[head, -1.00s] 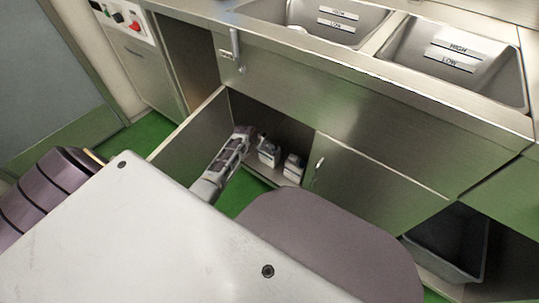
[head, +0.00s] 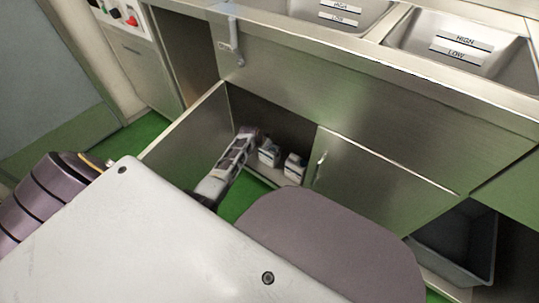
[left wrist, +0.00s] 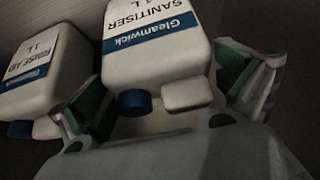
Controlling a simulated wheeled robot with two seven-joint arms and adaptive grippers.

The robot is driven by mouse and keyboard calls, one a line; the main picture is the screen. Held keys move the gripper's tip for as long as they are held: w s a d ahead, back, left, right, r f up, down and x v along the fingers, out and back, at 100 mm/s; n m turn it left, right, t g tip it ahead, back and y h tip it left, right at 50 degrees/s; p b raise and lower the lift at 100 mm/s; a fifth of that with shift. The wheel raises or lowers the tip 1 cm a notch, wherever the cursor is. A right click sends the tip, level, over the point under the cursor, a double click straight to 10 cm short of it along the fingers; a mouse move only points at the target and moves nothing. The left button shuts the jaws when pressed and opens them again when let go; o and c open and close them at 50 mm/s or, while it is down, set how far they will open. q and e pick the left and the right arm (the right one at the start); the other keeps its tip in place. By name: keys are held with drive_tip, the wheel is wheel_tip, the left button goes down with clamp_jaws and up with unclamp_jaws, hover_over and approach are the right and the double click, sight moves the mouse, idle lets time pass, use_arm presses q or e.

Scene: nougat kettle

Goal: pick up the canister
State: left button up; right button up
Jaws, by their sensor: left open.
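Two white canisters stand side by side in the open cabinet under the sinks. In the left wrist view the canister labelled Sanitiser (left wrist: 155,62), with a blue cap, is upside down in the picture and lies between my left gripper's fingers. My left gripper (head: 258,139) is open and reaches into the cabinet beside the left canister (head: 268,155). Its two fingers also show in the left wrist view (left wrist: 165,95), one on each side of the canister. I cannot tell whether they touch it. My right gripper is not in view.
A second canister labelled Rinse Aid (left wrist: 42,70) stands close by; the right canister (head: 294,168) shows in the head view. The open cabinet door (head: 190,135) is left of my arm. A closed door (head: 375,180) is to the right, with a dark bin (head: 455,240) beyond.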

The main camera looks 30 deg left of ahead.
use_arm(q)
drive_tip(key=shift+c, duration=0.3)
drive_tip(key=c, duration=1.7)
drive_tip(key=shift+w+r, duration=0.1)
drive_tip(key=shift+w, duration=0.05)
